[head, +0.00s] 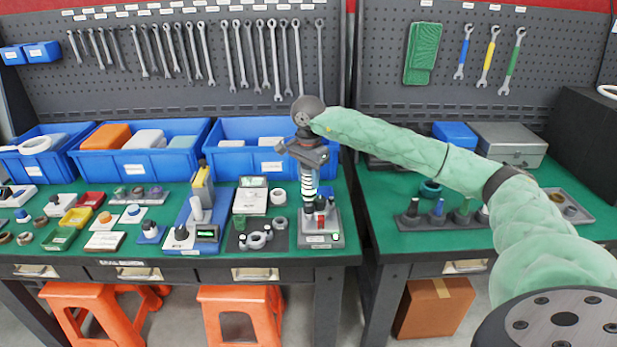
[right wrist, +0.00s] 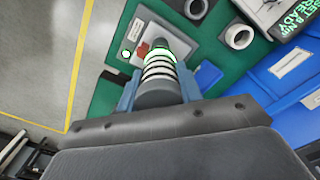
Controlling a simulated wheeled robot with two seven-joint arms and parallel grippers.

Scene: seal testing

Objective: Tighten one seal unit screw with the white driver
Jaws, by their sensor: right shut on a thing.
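The white driver (head: 308,183) is upright, with white and dark bands, under my right gripper (head: 309,168). My right gripper is shut on it. In the right wrist view the driver (right wrist: 160,70) sits between two blue fingers (right wrist: 158,90), with a green ring near its far end. The seal unit (head: 320,238) is a grey block with a red patch and dark posts near the table's front edge, directly below the driver. It also shows partly behind the driver in the right wrist view (right wrist: 207,75). The driver's tip and any contact with a screw are hidden. My left gripper is not in view.
Left of the seal unit are a dark tray (head: 268,226) with grey rings and a blue stand (head: 186,240). Blue bins (head: 240,160) stand behind.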

